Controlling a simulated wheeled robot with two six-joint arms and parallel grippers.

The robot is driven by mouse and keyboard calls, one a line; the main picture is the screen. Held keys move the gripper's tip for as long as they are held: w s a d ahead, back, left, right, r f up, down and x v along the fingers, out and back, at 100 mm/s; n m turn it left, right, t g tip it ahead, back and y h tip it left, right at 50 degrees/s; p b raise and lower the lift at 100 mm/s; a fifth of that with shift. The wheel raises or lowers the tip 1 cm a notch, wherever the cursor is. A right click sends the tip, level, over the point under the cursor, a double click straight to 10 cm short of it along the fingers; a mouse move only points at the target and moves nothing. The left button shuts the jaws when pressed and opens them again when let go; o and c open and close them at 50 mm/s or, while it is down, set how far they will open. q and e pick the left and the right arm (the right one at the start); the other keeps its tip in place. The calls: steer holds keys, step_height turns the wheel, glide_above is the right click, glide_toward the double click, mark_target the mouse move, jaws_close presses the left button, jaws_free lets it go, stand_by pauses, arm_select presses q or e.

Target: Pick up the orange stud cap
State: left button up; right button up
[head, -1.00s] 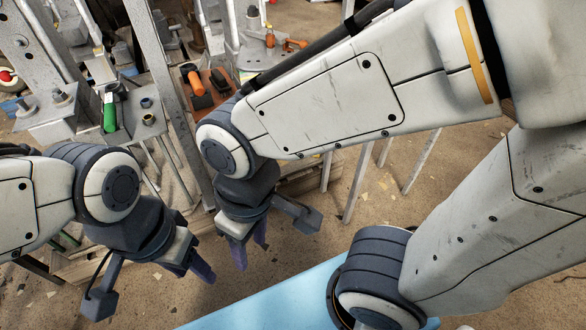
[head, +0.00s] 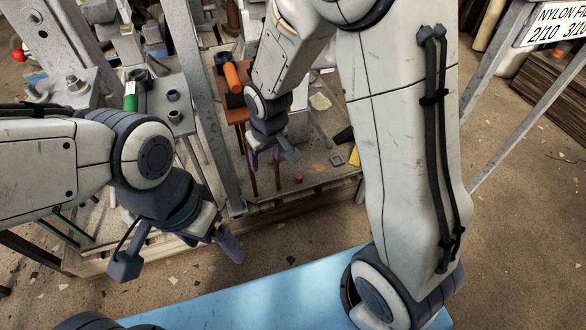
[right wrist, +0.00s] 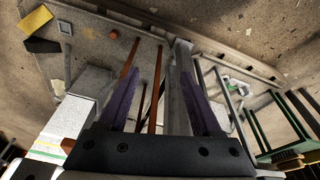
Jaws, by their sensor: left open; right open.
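The small orange stud cap (head: 299,179) lies on the grey low platform (head: 318,170) in the head view. In the right wrist view the cap (right wrist: 114,34) is at the upper left, beyond my fingers. My right gripper (head: 264,158) is open and empty, left of the cap and above the platform in the head view; its purple fingers (right wrist: 159,74) show spread apart in the right wrist view. My left gripper (head: 222,240) is empty and open at the lower left, apart from the cap.
An orange-red stand (head: 238,114) on thin legs with an orange-handled item (head: 232,77) is just left of my right gripper. A grey upright post (head: 212,120) stands beside it. A yellow block (head: 344,136) and a square frame (head: 338,160) lie right of the cap. A blue surface (head: 270,295) is in front.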

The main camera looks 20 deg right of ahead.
steer(key=w+d+f+m+b, duration=0.2)
steer(key=w+d+f, duration=0.5)
steer(key=f, duration=0.4)
steer(key=m+t+b, duration=0.1)
steer(key=t+b, duration=0.1)
steer(key=b, duration=0.2)
glide_above(300, 178)
steer(key=s, duration=0.2)
steer(key=f, duration=1.4)
steer(key=shift+w+a+f, duration=0.15)
steer(key=shift+w+f, duration=0.05)
steer(key=shift+f, duration=0.05)
steer(key=b+x, duration=0.1)
steer(key=x, duration=0.1)
steer(key=s+b+x, duration=0.1)
steer(key=b+x, duration=0.1)
steer(key=shift+w+f, duration=0.2)
steer(key=shift+f, duration=0.35)
steer(key=shift+w+f+b, duration=0.25)
steer(key=shift+f+b, duration=0.1)
arm_select(q)
step_height(300, 178, down, 10)
steer(key=shift+f, duration=0.25)
arm_select(e)
steer(key=shift+r, duration=0.1)
arm_select(q)
steer(key=shift+d, duration=0.1)
arm_select(e)
jaws_close()
